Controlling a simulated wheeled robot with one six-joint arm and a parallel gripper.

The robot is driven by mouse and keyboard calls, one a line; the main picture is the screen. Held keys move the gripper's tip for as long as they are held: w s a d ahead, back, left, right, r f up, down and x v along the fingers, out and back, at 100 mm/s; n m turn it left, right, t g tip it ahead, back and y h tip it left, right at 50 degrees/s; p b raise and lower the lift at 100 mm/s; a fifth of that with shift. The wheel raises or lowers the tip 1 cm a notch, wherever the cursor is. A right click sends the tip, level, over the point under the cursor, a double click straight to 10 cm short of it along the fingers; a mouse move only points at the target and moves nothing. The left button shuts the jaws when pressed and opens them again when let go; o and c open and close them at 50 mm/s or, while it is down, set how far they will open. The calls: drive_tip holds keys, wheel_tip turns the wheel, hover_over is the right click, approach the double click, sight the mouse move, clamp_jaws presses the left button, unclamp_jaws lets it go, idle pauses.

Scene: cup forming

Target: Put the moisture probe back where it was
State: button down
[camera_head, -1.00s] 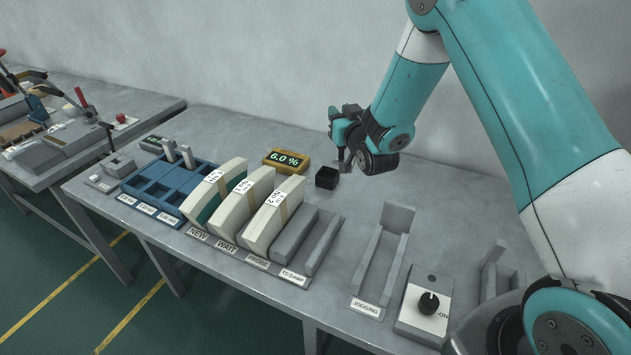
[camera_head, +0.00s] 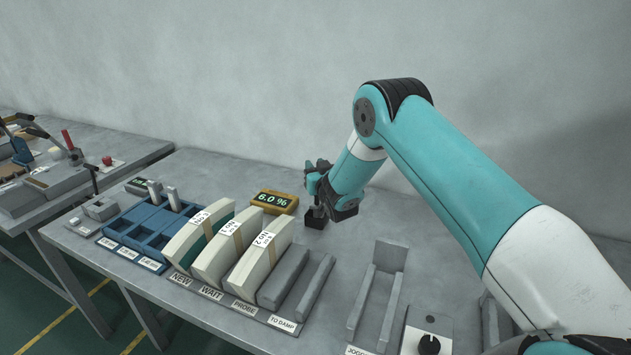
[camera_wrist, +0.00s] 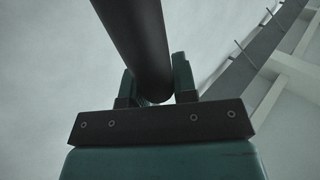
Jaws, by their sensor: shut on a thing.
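The moisture probe shows in the wrist view as a thick dark cylinder (camera_wrist: 136,40) between my gripper's two fingers (camera_wrist: 155,88). My gripper (camera_head: 317,197) is shut on it at the back of the bench. In the head view the gripper is right above a small black square holder (camera_head: 315,221). A short dark part shows between the gripper and the holder. I cannot tell whether the probe's lower end is inside the holder or only over it. The yellow meter (camera_head: 274,201) reading 6.0 % stands just left of the holder.
Stacks of pale sheets (camera_head: 262,262) stand in labelled grey slots in front of the holder. A blue tray (camera_head: 150,232) is to their left. A grey jogging trough (camera_head: 381,292) and a knob box (camera_head: 428,334) are to the right. Bare bench lies around the holder's right.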

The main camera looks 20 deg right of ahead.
drive_tip(key=shift+f, duration=2.7)
drive_tip(key=shift+f, duration=0.1)
drive_tip(key=c, duration=0.9)
unclamp_jaws()
drive_tip(key=shift+s+d+r, duration=0.1)
drive_tip(key=shift+r, duration=0.1)
